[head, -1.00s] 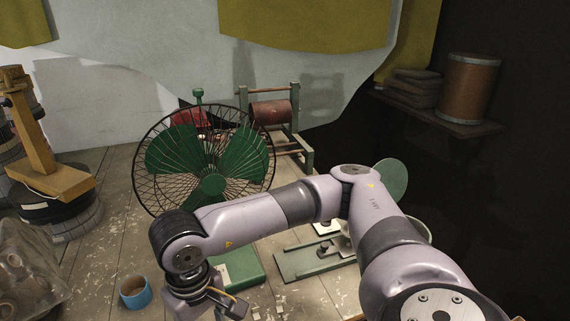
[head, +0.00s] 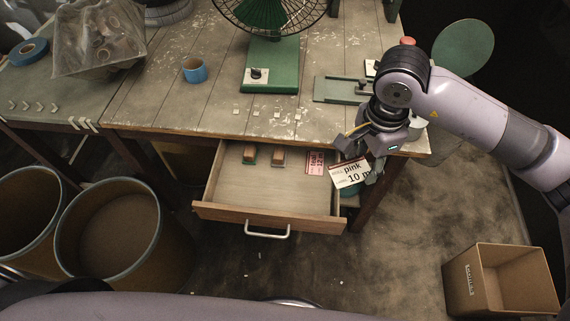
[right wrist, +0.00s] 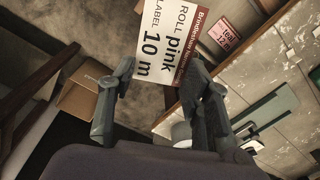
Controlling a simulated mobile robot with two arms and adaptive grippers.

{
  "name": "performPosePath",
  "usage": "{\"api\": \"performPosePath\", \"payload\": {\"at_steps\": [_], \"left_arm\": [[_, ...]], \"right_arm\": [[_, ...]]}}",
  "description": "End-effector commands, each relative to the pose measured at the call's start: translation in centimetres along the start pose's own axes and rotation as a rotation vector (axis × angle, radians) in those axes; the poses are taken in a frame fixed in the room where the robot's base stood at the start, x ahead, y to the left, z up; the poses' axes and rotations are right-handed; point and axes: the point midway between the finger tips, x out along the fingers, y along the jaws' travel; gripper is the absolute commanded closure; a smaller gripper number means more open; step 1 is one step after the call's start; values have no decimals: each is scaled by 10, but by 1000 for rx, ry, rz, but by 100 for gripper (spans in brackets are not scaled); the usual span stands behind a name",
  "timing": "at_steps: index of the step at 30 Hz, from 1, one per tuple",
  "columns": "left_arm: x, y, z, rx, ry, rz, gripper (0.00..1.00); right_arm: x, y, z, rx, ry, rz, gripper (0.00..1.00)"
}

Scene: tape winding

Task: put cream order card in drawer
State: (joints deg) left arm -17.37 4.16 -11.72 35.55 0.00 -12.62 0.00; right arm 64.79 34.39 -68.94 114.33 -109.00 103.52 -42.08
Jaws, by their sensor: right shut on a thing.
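The cream order card (head: 350,173) has a dark red band and reads "pink" and "10 m". My right gripper (head: 371,168) is shut on its edge and holds it in the air. In the right wrist view the card (right wrist: 158,42) sticks out between the fingertips (right wrist: 160,72). The wooden drawer (head: 268,211) is pulled out below the table front. In the head view the card overlaps the drawer's right side; its height above the drawer is hard to tell. My left gripper is out of view.
Inside the drawer lie a pink "teal 12 m" card (head: 316,162) and two small wood-topped blocks (head: 278,157). The table edge (head: 250,133) overhangs the drawer's back. Drums (head: 115,225) stand at left, and an open carton (head: 500,280) stands at lower right.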

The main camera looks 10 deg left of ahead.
Motion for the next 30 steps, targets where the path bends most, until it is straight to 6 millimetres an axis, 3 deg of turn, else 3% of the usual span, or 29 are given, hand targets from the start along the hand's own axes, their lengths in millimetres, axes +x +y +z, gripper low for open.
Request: {"api": "performPosePath", "payload": {"at_steps": [9, 15, 19, 22, 30], "left_arm": [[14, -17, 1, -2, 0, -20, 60], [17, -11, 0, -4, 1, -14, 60], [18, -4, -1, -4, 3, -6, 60], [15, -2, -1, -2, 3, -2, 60], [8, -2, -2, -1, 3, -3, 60]], "right_arm": [[27, -43, 53, 819, -10, 20, 63], [34, -55, 73, 1136, -4, 35, 63], [39, -57, 78, 1220, 0, 42, 63], [53, -56, 80, 1237, 1, 46, 63], [124, -53, 81, 1235, 3, 46, 63]]}}
